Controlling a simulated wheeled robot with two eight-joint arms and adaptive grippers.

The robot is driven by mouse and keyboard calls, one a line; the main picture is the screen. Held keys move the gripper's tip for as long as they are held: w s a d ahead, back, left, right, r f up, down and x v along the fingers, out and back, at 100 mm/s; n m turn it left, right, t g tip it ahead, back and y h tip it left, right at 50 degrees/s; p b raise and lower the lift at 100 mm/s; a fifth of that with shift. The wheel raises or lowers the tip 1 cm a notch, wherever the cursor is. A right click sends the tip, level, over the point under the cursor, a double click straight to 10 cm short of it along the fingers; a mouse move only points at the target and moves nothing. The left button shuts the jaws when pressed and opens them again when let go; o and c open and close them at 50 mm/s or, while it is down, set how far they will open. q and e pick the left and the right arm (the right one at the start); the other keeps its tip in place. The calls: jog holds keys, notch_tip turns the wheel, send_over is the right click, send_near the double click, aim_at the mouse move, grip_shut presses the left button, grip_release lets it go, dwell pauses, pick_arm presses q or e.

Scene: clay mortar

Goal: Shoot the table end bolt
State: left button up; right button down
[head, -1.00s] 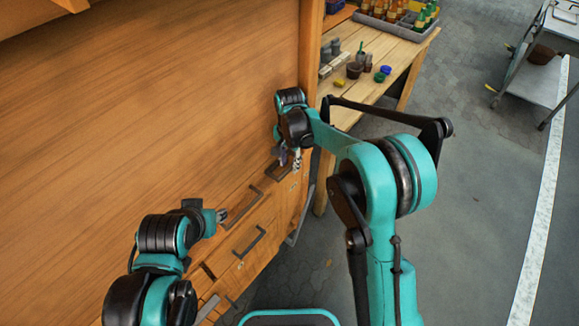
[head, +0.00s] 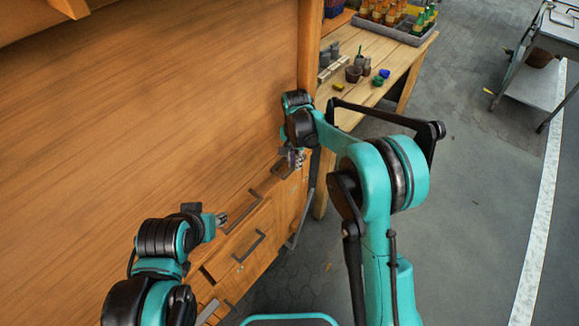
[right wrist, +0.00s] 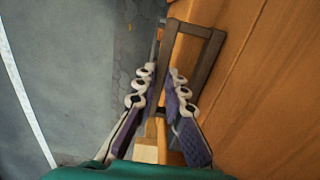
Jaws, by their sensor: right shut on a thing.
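My right gripper (head: 294,158) is at the far right end of the wooden bench, by its front edge. In the right wrist view, its purple-padded fingers (right wrist: 161,76) are drawn close together, shut on a small part that I take to be the bolt. The fingers and the arm hide nearly all of it, so I cannot tell its position. A pale wooden piece (right wrist: 150,146) shows between the finger bases. My left gripper (head: 220,218) is above the bench front at lower left, apart from the bolt; its jaw opening is too small to judge.
The bench front has dark drawer handles (head: 249,246); a dark rectangular frame (right wrist: 204,54) lies just beyond my right fingertips. A side table (head: 384,52) with pots, blocks and a bottle tray stands behind. A metal cart (head: 545,75) is at far right. Grey floor between is clear.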

jog(key=shift+w+d, duration=0.7)
jog(key=shift+w, duration=0.15)
jog(key=c, duration=1.6)
grip_release()
notch_tip(320, 180, up, 12)
